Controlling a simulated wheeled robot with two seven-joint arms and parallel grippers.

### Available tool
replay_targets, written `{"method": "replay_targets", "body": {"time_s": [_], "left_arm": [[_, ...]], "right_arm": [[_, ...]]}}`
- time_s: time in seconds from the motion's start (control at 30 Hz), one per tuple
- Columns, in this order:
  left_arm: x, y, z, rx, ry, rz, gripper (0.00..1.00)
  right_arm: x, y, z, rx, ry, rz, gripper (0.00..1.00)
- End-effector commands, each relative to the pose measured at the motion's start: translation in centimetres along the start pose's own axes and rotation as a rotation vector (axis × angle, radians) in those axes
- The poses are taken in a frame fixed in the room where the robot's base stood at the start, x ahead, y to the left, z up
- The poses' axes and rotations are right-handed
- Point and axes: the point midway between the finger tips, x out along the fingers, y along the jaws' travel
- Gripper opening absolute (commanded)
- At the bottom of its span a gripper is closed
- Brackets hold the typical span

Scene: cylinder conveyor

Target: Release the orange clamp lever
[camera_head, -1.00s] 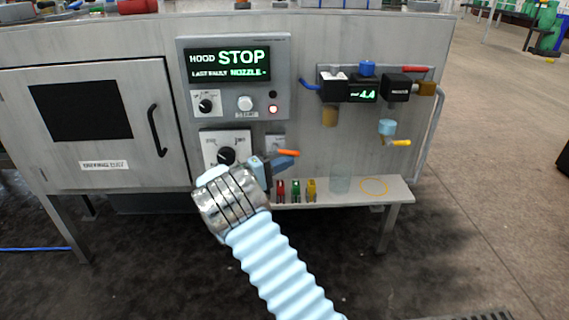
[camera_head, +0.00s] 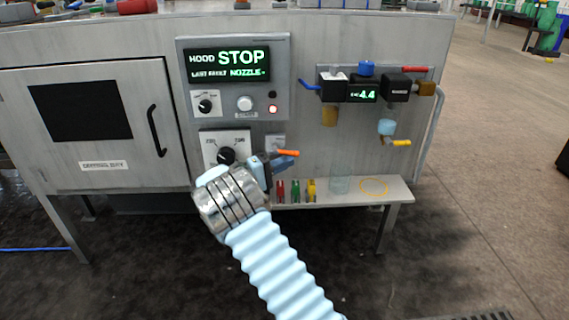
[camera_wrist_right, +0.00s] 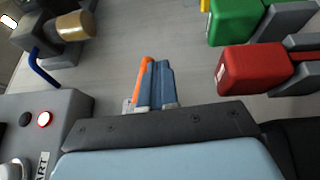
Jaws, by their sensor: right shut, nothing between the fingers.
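The orange clamp lever (camera_head: 288,152) shows as a short, nearly level bar below the control panel in the head view. In the right wrist view the orange lever (camera_wrist_right: 143,82) lies along the left side of the fingers. My right gripper (camera_head: 290,161) is shut and empty, its fingers pointing right just below the lever. The fingers also show in the wrist view (camera_wrist_right: 158,80), close together. I cannot tell whether they touch the lever. The clamp's body is mostly hidden behind my gripper. My left gripper is not in view.
A shelf (camera_head: 398,190) at the right holds red (camera_head: 281,190), green (camera_head: 295,190) and yellow (camera_head: 311,189) pieces and a clear cup (camera_head: 340,178). The control panel (camera_head: 283,60) reads STOP. Valves and a gauge (camera_head: 363,93) hang above the shelf.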

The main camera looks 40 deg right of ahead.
Motion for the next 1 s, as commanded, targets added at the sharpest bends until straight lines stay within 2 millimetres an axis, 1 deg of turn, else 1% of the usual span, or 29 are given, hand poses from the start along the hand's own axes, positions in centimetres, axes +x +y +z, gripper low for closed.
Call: {"method": "replay_targets", "body": {"time_s": [0.27,0.37,0.47,0.7,0.8,0.9,1.0], "left_arm": [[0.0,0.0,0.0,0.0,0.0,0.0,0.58],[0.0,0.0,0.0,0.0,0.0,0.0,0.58],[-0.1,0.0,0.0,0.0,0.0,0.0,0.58],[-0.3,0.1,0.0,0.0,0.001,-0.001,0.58],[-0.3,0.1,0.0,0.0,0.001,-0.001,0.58],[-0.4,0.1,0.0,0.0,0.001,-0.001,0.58],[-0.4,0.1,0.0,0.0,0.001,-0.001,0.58]], "right_arm": [[-0.1,0.0,0.0,0.0,0.001,0.0,0.0],[-0.9,0.0,-0.1,0.0,0.002,0.0,0.0],[-2.4,0.1,-0.1,0.0,0.002,0.0,0.0],[-8.0,0.0,-0.1,0.001,0.005,0.001,0.0],[-10.1,0.0,-0.1,0.0,0.003,0.001,0.0],[-11.8,0.0,0.0,0.0,0.002,0.0,0.0],[-13.0,0.0,-0.1,0.001,0.002,0.001,0.0]]}}
